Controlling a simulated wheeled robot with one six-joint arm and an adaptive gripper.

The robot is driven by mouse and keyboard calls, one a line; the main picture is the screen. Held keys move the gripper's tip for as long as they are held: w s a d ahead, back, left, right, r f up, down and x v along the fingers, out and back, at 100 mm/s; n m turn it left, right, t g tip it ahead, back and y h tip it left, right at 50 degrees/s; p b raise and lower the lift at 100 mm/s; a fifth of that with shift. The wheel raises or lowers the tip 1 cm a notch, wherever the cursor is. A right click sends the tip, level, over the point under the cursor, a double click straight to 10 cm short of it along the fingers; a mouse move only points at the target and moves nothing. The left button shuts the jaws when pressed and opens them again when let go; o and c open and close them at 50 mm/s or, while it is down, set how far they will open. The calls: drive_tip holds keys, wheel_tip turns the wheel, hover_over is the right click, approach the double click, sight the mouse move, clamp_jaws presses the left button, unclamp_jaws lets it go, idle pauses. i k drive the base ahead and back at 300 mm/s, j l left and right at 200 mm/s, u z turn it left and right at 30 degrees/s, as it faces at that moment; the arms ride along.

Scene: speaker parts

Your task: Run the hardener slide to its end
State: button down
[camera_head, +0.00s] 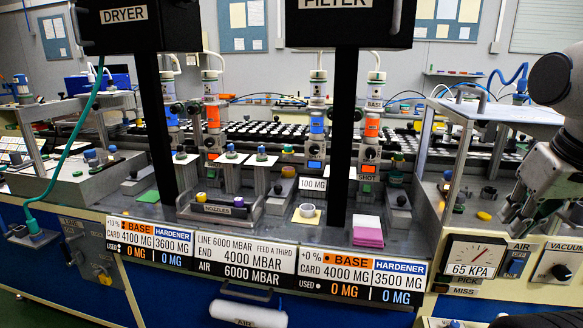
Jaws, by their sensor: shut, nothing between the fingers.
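Two dispensing stations stand on the bench, each with a blue-banded column and an orange-banded column. The right station has a blue-banded column (316,125) and an orange-banded one (371,128) marked BASE. The left station also has a blue-banded column (172,122) and an orange-banded one (212,116). The right readout panel (362,278) has a blue HARDENER field, card 3500 MG, used 0 MG. The left panel (152,241) shows hardener 3600 MG, used 0 MG. I cannot tell which part is the hardener slide. My gripper (510,222) is shut and empty at the right edge, apart from both stations.
Black posts under the DRYER (124,15) and FILTER (338,5) boxes partly block the stations. A gauge (470,257) reads about 65 KPA below my gripper.

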sight(284, 180)
drive_tip(key=i+j, duration=0.15)
drive_tip(key=j, duration=0.25)
drive_tip(key=i+j+z, duration=0.1)
drive_tip(key=j, duration=0.3)
drive_tip(key=i+j, duration=0.15)
drive_tip(key=j, duration=0.25)
drive_tip(key=i+j+z, duration=0.1)
drive_tip(key=j, duration=0.3)
drive_tip(key=i+j, duration=0.15)
drive_tip(key=j, duration=0.25)
drive_tip(key=i+j+z, duration=0.1)
drive_tip(key=j, duration=0.35)
drive_tip(key=i+j+z, duration=0.1)
drive_tip(key=j, duration=0.3)
